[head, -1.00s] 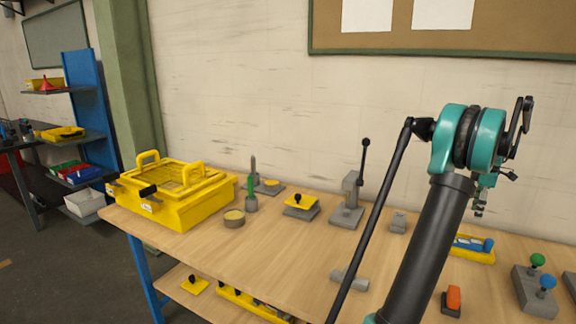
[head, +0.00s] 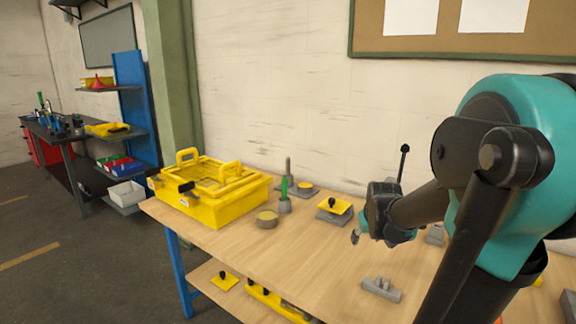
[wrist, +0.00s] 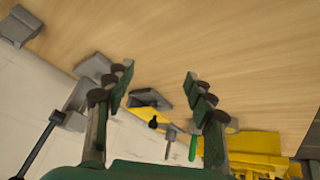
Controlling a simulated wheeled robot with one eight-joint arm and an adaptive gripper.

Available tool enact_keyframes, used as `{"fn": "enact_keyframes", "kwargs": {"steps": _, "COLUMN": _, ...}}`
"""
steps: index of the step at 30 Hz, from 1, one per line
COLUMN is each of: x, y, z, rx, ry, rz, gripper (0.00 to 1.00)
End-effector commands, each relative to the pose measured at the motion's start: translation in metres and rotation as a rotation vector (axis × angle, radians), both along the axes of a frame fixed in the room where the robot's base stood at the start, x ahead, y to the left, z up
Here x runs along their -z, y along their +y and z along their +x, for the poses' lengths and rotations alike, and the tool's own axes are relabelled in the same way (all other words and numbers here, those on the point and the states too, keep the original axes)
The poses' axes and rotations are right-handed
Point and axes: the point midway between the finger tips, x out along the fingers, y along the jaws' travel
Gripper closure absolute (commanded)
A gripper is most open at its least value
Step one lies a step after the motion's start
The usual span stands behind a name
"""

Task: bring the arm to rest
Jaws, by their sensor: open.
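My gripper (wrist: 158,90) is open and empty in the wrist view, its two fingers spread apart over the bench top. In the head view my arm fills the right side, folded at a teal joint. Its wrist end reaches left above the bench, and the fingers there are small and partly hidden. Beyond the fingers, the wrist view shows a grey block with a yellow plate (wrist: 150,99) and a yellow basket (wrist: 250,150). My gripper touches none of them that I can see.
The wooden bench (head: 290,255) carries the yellow basket (head: 190,210), a round tin (head: 267,218), a green-handled tool (head: 284,190), a yellow-topped block (head: 334,210) and a grey bracket (head: 381,289). A lever press stands behind my wrist. The bench's middle front is mostly clear.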

Motion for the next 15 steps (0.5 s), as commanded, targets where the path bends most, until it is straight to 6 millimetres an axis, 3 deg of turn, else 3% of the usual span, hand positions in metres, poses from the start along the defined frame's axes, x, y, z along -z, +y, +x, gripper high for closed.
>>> {"fn": "enact_keyframes", "kwargs": {"steps": 3, "x": 0.011, "y": 0.033, "z": -0.023, "rx": 0.037, "ry": -0.048, "rz": 0.061, "gripper": 0.45}}
{"fn": "enact_keyframes", "kwargs": {"steps": 8, "x": 0.024, "y": 0.066, "z": -0.053, "rx": 0.089, "ry": -0.100, "rz": 0.147, "gripper": 0.45}}
{"fn": "enact_keyframes", "kwargs": {"steps": 15, "x": 0.067, "y": 0.061, "z": -0.123, "rx": 0.106, "ry": 0.048, "rz": 0.138, "gripper": 0.45}}
